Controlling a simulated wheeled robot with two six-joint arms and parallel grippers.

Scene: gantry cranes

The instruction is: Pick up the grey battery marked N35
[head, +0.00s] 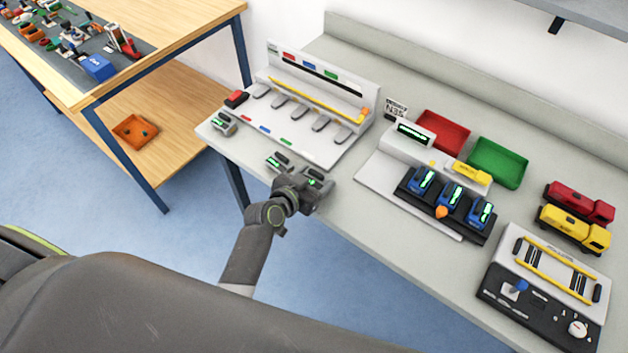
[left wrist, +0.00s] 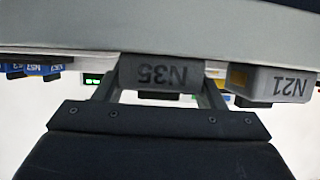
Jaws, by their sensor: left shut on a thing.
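The grey battery marked N35 (left wrist: 160,73) sits between the two fingers of my left gripper (left wrist: 159,90) in the left wrist view, its lettering upside down. In the head view my left gripper (head: 308,190) is at the front edge of the grey bench, shut on this battery (head: 314,181), which is partly hidden by the gripper. I cannot tell whether the battery still touches the bench. A second grey battery, marked N21 (left wrist: 279,84), is beside it in the wrist view. My right gripper is not in view.
Another grey battery (head: 222,123) stands by the white slotted rack (head: 318,105). Several blue batteries (head: 451,194) stand in a dark holder at right. Red (head: 443,131) and green (head: 497,162) trays, toy trucks (head: 573,228) and a control panel (head: 540,300) occupy the bench's right part.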

